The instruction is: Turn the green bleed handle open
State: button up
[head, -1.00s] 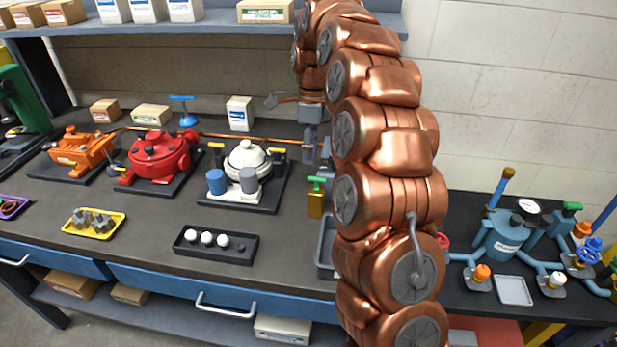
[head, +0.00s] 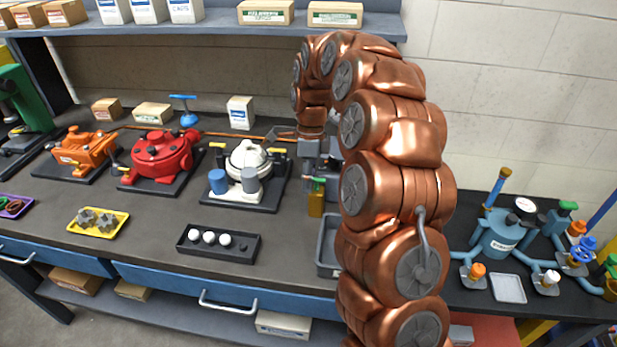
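A small brass valve block (head: 315,205) with a green handle (head: 314,181) on top stands on the bench, just left of my arm. My gripper (head: 322,172) is lowered close above or behind this green handle. It is partly hidden by my arm, and I cannot tell whether it touches the handle or whether its fingers are open. Another green handle (head: 568,206) shows on the blue pipework at the right, far from my gripper. The frames do not show which one is the bleed handle.
A white-topped motor (head: 248,157), a red motor (head: 160,155) and an orange motor (head: 85,148) stand left on dark plates. A black tray (head: 215,254) with white balls and a grey bin (head: 328,262) are in front. A shelf (head: 210,30) hangs above.

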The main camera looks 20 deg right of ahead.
jog(key=shift+c, duration=0.3)
grip_shut()
